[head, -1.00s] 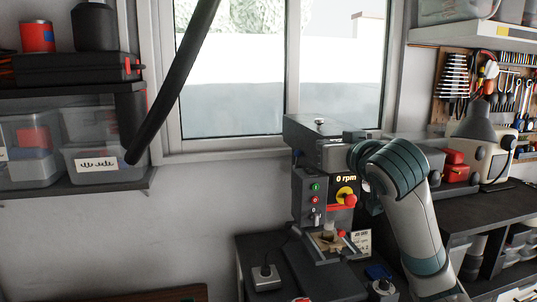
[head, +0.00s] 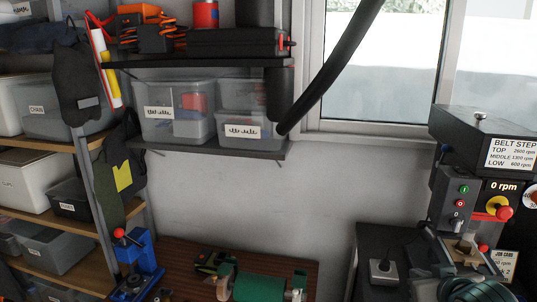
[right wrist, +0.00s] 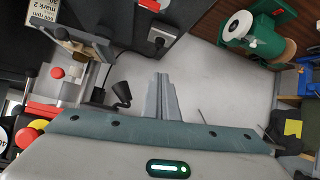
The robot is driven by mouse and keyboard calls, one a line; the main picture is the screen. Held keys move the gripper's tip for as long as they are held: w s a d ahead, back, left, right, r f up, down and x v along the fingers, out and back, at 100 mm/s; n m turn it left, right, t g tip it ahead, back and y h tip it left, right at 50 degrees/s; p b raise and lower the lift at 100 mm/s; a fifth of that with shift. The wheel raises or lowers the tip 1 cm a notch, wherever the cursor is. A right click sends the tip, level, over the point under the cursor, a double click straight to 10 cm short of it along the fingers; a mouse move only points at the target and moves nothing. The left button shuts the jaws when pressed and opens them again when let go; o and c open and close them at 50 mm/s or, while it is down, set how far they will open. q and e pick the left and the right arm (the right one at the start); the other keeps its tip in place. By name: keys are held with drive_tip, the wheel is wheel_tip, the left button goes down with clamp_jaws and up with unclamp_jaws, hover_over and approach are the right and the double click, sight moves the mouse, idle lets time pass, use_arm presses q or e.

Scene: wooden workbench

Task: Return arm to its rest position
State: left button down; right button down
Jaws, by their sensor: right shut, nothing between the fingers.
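My right arm (head: 470,288) shows in teal and grey at the bottom right edge of the head view, in front of the drill press. Its fingertips cannot be made out there. In the right wrist view my right gripper (right wrist: 161,98) has its two grey fingers together, with nothing between them. The fingers show against a pale grey surface, apart from the things around them. My left gripper is not in view.
The drill press (head: 465,195) with its 0 rpm display stands close to my right arm. A green bench grinder (head: 255,282) and a blue vise (head: 135,265) are to the left. Shelves with clear boxes (head: 175,110) hang on the wall.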

drive_tip(key=s+a+f+g, duration=0.1)
drive_tip(key=s+a+f, duration=0.15)
drive_tip(key=f, duration=0.35)
drive_tip(key=s+a+f+g, duration=0.1)
drive_tip(key=s+f, duration=0.3)
drive_tip(key=f, duration=0.3)
drive_tip(key=s+a+f+n+g+y, duration=0.1)
drive_tip(key=s+a+f+g, duration=0.25)
drive_tip(key=s+f, duration=0.75)
drive_tip(key=s+a+f+n+g+y, duration=0.1)
drive_tip(key=s+a+f+g, duration=0.35)
drive_tip(key=s, duration=1.05)
wheel_tip(320, 180, down, 34)
drive_tip(key=s+b, duration=0.1)
drive_tip(key=b, duration=0.3)
drive_tip(key=s+d+f+b, duration=0.1)
drive_tip(key=s+f+b, duration=0.1)
drive_tip(key=s+f, duration=0.7)
drive_tip(key=s+d+f+b, duration=0.1)
drive_tip(key=s+f+b, duration=0.1)
drive_tip(key=s+f, duration=0.7)
wheel_tip(320, 180, down, 5)
drive_tip(key=shift+s+d+g+h, duration=0.3)
drive_tip(key=shift+s, duration=0.05)
